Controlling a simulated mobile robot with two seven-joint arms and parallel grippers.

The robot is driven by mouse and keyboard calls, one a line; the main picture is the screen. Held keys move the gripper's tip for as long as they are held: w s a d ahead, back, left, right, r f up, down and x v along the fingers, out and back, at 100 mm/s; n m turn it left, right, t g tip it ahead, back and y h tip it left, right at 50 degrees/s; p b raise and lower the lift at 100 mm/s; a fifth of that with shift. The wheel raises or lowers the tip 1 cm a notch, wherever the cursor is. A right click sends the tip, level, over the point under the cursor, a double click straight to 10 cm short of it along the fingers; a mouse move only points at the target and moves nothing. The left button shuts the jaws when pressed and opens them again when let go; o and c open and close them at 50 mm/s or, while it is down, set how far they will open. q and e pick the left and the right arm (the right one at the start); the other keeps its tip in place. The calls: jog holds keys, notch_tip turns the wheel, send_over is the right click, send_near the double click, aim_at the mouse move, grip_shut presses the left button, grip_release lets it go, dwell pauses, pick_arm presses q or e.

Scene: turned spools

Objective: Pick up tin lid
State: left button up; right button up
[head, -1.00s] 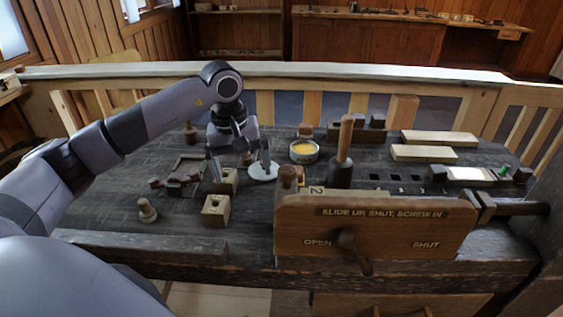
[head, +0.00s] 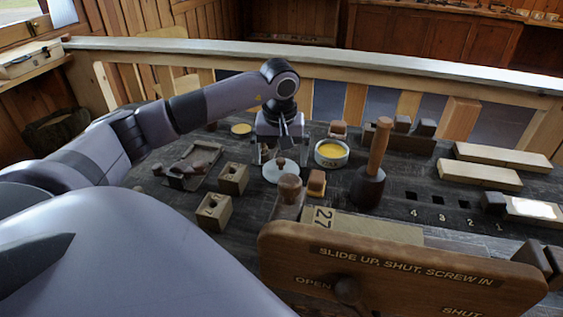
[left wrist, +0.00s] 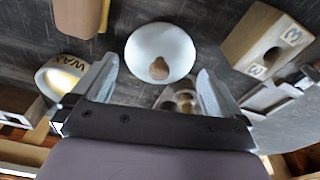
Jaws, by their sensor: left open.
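The tin lid (head: 275,174) is a pale round disc with a brown wooden knob, lying flat on the dark bench left of the open wax tin (head: 331,153). In the left wrist view the lid (left wrist: 160,42) is in front of the fingers, its knob between their lines. My left gripper (head: 280,150) is open and empty, pointing down at the lid from just behind and above it. Its fingertips also show in the left wrist view (left wrist: 157,70), apart from the lid. My right gripper is not in view.
Wooden blocks with holes (head: 233,178) stand left of the lid. A turned wooden piece (head: 289,190) and a small block (head: 316,183) are in front. A mallet (head: 370,175) stands upright to the right.

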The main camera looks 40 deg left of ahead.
pick_arm(q)
notch_tip(320, 180, down, 2)
jog(key=shift+w+a+f, duration=0.1)
jog(key=c, duration=0.7)
